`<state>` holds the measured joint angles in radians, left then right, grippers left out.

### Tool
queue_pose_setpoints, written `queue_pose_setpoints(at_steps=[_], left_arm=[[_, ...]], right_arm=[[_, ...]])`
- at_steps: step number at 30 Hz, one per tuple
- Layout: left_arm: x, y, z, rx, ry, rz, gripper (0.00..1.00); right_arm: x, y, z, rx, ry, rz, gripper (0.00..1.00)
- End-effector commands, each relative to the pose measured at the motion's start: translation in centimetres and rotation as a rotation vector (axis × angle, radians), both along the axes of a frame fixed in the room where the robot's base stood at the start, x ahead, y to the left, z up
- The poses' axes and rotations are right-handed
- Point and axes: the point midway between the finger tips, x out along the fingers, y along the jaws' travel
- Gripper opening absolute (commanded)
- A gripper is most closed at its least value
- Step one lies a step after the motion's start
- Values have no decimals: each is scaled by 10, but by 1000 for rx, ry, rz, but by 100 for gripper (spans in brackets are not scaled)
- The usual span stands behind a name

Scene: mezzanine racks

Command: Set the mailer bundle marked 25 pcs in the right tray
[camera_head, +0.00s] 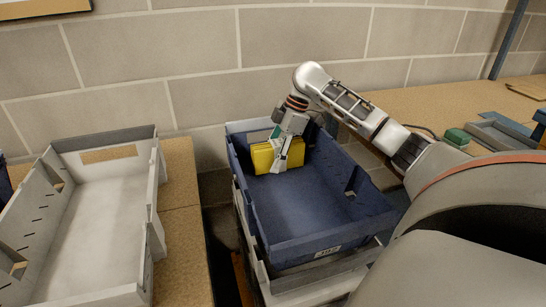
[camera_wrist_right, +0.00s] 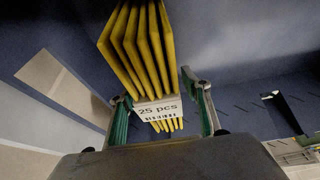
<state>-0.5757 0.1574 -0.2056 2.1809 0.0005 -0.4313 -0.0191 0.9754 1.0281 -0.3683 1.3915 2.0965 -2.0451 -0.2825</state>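The yellow mailer bundle (camera_head: 296,152) stands on edge in the back left of the blue tray (camera_head: 305,205). Its white label (camera_wrist_right: 158,109) reads "25 pcs" in the right wrist view. My right gripper (camera_head: 281,160) reaches down over the bundle, with one finger in front of its near side. In the wrist view the two fingers (camera_wrist_right: 160,100) stand on either side of the bundle, close to it. Whether they press on it cannot be told. A grey tray (camera_head: 497,138) shows partly at the right, on a board-topped table. My left gripper is not in view.
A white tray (camera_head: 153,198) stands on the left table. The blue tray sits on a stack of lighter trays (camera_head: 325,281). A green object (camera_head: 456,137) lies beside the grey tray. A block wall (camera_head: 190,60) runs close behind. My right arm crosses above the blue tray's right side.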

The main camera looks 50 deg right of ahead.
Motion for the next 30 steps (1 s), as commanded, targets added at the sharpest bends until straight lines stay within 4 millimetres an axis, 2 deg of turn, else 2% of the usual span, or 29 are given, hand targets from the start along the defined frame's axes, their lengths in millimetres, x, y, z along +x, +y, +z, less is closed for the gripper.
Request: queue_pose_setpoints(at_steps=[9,14,18,24,30], left_arm=[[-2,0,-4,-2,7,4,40],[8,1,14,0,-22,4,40],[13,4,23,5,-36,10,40],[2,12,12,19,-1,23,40],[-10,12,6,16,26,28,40]], right_arm=[[0,0,3,-1,0,0,47],[-3,-8,29,-1,-10,-2,47],[-8,-18,59,-1,-13,-3,47],[-16,-30,94,0,-10,-1,47],[-21,-38,112,1,-4,0,47]])
